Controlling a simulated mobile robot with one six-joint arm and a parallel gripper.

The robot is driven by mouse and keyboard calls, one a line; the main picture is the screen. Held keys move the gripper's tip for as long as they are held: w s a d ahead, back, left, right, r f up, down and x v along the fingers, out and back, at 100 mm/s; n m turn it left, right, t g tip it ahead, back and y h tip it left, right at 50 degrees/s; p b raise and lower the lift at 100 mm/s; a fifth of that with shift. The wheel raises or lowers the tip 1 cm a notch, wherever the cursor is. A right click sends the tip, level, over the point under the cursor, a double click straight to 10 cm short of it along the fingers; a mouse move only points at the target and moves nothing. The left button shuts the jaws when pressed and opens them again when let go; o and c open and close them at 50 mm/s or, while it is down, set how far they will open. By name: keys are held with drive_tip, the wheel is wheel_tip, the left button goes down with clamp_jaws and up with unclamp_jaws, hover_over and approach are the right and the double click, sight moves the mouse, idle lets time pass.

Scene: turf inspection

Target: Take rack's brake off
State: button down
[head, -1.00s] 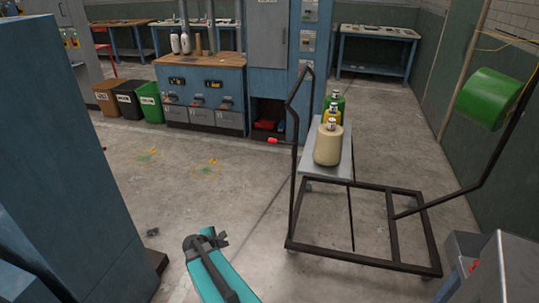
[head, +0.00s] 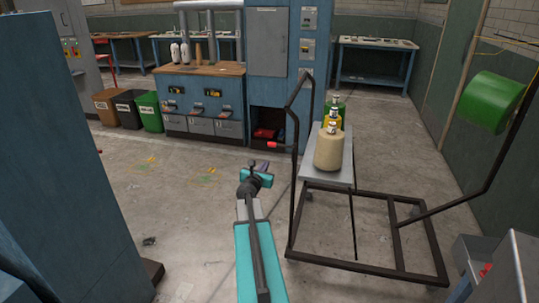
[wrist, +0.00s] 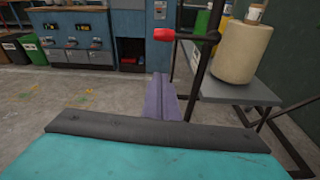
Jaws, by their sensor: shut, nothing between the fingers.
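The rack (head: 360,268) is a dark metal frame on wheels, right of centre in the head view. A short lever with a red grip (head: 272,145) sticks out to the left from its near left post. The red grip also shows in the wrist view (wrist: 164,34), above and ahead of my fingers. My gripper (head: 263,167) has purple fingers, which are shut and empty. In the wrist view my gripper (wrist: 163,82) points forward below the red grip, apart from it. I cannot tell whether the lever is set or released.
A grey shelf (head: 325,180) on the rack carries beige, yellow and green containers. A blue cabinet bench (head: 205,95) and bins (head: 128,110) stand behind. A blue panel (head: 65,190) is close on the left.

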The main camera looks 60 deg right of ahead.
sight(283, 146)
idle(0.3)
drive_tip(key=shift+p+x, duration=0.65)
drive_tip(key=shift+x, duration=4.4)
drive_tip(key=shift+s+a+r+p, duration=0.15)
drive_tip(key=shift+r+p, duration=0.35)
drive_tip(key=shift+r, duration=0.45)
drive_tip(key=shift+s+a+r+p, duration=0.15)
drive_tip(key=shift+r+p, duration=0.3)
drive_tip(key=shift+r, duration=0.55)
drive_tip(key=shift+w+r+m, duration=0.1)
drive_tip(key=shift+r+m, duration=0.1)
drive_tip(key=shift+m, duration=0.1)
